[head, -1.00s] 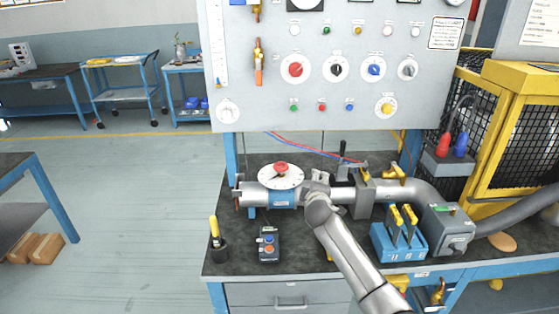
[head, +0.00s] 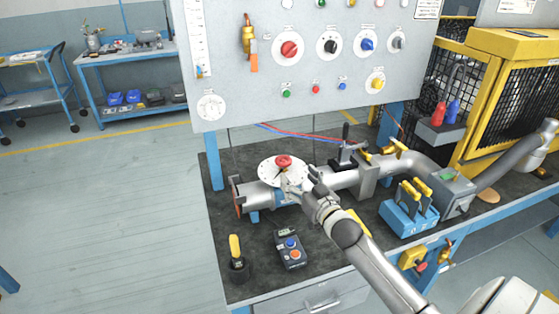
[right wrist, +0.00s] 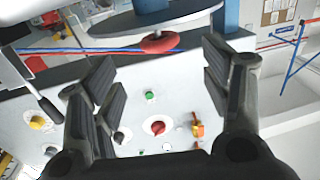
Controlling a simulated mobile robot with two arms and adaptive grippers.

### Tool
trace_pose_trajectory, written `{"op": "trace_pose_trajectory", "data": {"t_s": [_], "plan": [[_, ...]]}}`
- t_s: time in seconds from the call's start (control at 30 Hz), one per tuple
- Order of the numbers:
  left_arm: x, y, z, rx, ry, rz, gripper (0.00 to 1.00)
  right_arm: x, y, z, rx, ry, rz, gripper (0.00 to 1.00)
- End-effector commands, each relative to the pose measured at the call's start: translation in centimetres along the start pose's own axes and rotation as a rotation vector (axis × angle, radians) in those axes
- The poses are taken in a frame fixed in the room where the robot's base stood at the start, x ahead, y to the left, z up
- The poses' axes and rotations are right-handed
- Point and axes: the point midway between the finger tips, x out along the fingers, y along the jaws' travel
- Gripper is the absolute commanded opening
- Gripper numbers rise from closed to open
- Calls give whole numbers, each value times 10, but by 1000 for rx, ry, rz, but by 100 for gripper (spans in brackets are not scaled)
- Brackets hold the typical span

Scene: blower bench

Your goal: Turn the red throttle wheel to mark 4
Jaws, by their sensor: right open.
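The red throttle wheel (head: 284,161) sits above a round white dial plate (head: 268,174) on the grey pipe (head: 262,196). In the right wrist view the wheel (right wrist: 160,43) lies between the two finger sides, with the plate's disc (right wrist: 125,22) behind it at the top. My right gripper (head: 293,183) is open and empty, at the right front side of the dial plate. It also shows in the right wrist view (right wrist: 158,62), with its dark ribbed fingers spread. The dial's marks are too small to read. My left gripper is out of view.
A grey control panel (head: 230,90) with knobs rises behind the bench. A small button box (head: 290,250) and a yellow-handled holder (head: 237,258) stand in front of the pipe. A blue block with yellow levers (head: 408,218) stands to the right.

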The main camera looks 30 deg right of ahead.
Motion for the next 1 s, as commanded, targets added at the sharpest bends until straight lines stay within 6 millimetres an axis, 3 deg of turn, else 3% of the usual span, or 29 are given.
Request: {"op": "trace_pose_trajectory", "data": {"t_s": [0.6, 1.0], "plan": [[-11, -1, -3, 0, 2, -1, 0, 86, 0, -1, -3, 0, 2, 71], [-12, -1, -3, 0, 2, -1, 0, 101, 0, 0, -3, -1, 1, 71]]}}
